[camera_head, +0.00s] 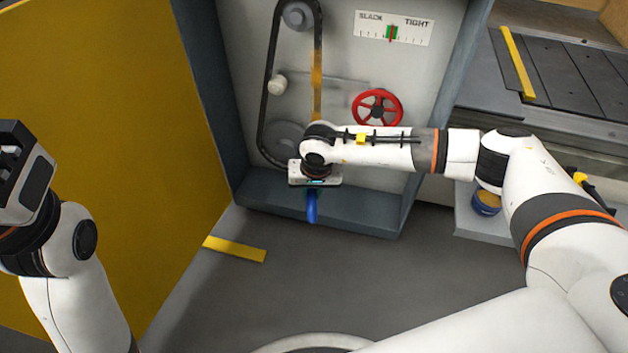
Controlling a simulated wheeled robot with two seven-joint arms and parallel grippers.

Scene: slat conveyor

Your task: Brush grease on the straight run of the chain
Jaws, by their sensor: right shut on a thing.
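The dark chain (264,95) loops around an upper sprocket (297,15) and a lower sprocket (287,138) inside the open cabinet. Its right straight run (317,72) carries a yellow-orange coating along much of its visible length. My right gripper (313,180) is in front of the chain's lower end, shut on a tool, likely the brush, whose blue handle (312,207) sticks out below. The bristles and my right fingertips are hidden. My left gripper (22,165) is at the far left, away from the chain; its jaw opening is unclear.
A red handwheel (377,108) and a slack/tight gauge (394,28) are right of the chain. A blue tin with yellow content (487,199) stands on a ledge at right. A yellow door panel (95,100) fills the left.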

